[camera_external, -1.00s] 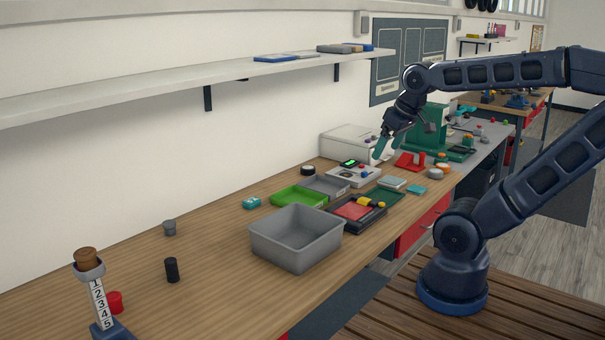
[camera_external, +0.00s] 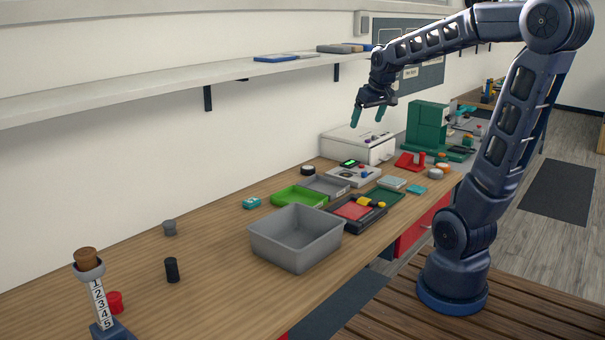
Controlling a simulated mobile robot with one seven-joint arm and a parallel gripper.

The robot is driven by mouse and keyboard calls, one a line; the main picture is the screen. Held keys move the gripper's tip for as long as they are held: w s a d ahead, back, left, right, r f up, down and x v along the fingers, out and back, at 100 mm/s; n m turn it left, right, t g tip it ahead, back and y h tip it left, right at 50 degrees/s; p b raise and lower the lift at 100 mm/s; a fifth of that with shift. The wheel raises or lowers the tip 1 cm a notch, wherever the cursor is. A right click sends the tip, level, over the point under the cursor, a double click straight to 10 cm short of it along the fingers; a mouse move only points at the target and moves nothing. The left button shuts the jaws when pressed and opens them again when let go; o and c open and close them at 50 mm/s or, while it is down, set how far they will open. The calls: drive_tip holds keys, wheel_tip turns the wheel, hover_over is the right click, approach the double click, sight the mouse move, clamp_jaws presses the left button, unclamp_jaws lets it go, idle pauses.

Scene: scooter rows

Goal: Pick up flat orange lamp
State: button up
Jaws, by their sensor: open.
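My gripper (camera_external: 367,117) is open and empty, its two green fingers pointing down. It is raised above the back of the bench, in front of the wall and over the white box. A small orange piece (camera_external: 442,165) lies at the far right of the bench, beside a grey round piece. It may be the flat orange lamp, but it is too small to tell. My gripper is up and to the left of it, well apart.
A red stand (camera_external: 410,161) and a green machine (camera_external: 427,128) stand near the orange piece. A white box (camera_external: 357,146) is below my gripper. A grey bin (camera_external: 296,238), a green tray (camera_external: 299,197) and a black tray are nearer.

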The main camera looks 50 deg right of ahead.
drive_tip(key=w+d+f+m, duration=0.1)
drive_tip(key=w+d+f, duration=0.15)
drive_tip(key=d, duration=0.55)
drive_tip(key=w+d+f+m, duration=0.1)
drive_tip(key=w+d, duration=0.3)
drive_tip(key=d, duration=0.5)
drive_tip(key=m+g+h, duration=0.1)
drive_tip(key=m+h, duration=0.1)
drive_tip(key=m, duration=0.3)
hover_over(443, 165)
drive_tip(key=s+a, duration=0.2)
drive_tip(key=f, duration=2.4)
drive_tip(key=shift+d+f, duration=0.2)
drive_tip(key=shift+f, duration=0.05)
drive_tip(key=shift+m, duration=0.3)
drive_tip(key=shift+a+x, duration=0.2)
drive_tip(key=shift+x, duration=2.45)
drive_tip(key=shift+w, duration=0.15)
drive_tip(key=c, duration=1.1)
